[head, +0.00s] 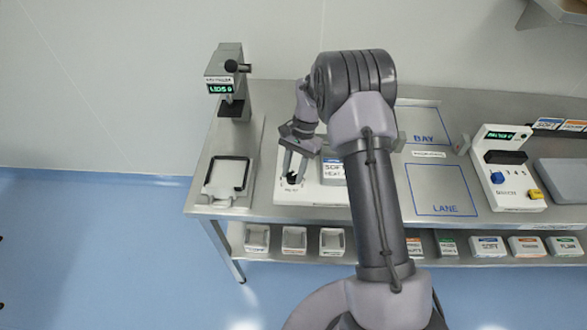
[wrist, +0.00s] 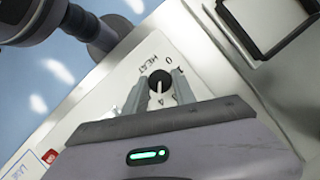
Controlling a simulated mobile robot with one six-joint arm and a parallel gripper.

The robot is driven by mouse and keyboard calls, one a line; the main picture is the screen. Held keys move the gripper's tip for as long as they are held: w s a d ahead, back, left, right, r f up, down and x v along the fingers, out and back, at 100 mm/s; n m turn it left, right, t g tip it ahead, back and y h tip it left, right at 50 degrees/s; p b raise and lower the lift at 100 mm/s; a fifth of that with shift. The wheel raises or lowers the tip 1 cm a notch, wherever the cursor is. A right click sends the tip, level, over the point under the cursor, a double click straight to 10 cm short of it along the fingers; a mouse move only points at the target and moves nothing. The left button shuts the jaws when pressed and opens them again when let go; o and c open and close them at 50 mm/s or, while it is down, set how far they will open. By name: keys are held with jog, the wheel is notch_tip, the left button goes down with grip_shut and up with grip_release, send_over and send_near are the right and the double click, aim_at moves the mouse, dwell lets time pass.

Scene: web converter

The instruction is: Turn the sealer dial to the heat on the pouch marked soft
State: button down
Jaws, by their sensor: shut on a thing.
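The sealer (head: 318,195) is a white box on the bench, mostly behind my arm. Its black round dial (head: 292,179) is at its front left; in the wrist view the dial (wrist: 160,78) shows a white pointer line, the word HEAT and small digits around it. The line points down toward my gripper in that view; the digit there is too small to read surely. My gripper (head: 291,175) is shut on the dial, one finger on each side. A pouch (head: 333,169) with a blue-topped label reading SOFT and HEAT lies on the sealer; its number is hidden by my arm.
A post device with a green display (head: 220,88) and a dark-framed tray (head: 228,176) stand left. BAY and LANE outlines (head: 440,190) are clear at right. Small bins (head: 294,239) and labelled boxes (head: 488,246) fill the lower shelf.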

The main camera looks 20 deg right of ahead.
jog(key=shift+n, duration=0.3)
dwell(0.4)
jog(key=c, duration=1)
grip_release()
jog(key=p+v, duration=0.1)
jog(key=v, duration=0.4)
jog(key=p+v, duration=0.2)
jog(key=v, duration=0.4)
jog(key=p+v, duration=0.1)
jog(key=v, duration=0.5)
jog(key=shift+w+a+r, duration=0.15)
jog(key=shift+a+r, duration=0.05)
jog(key=shift+r, duration=0.1)
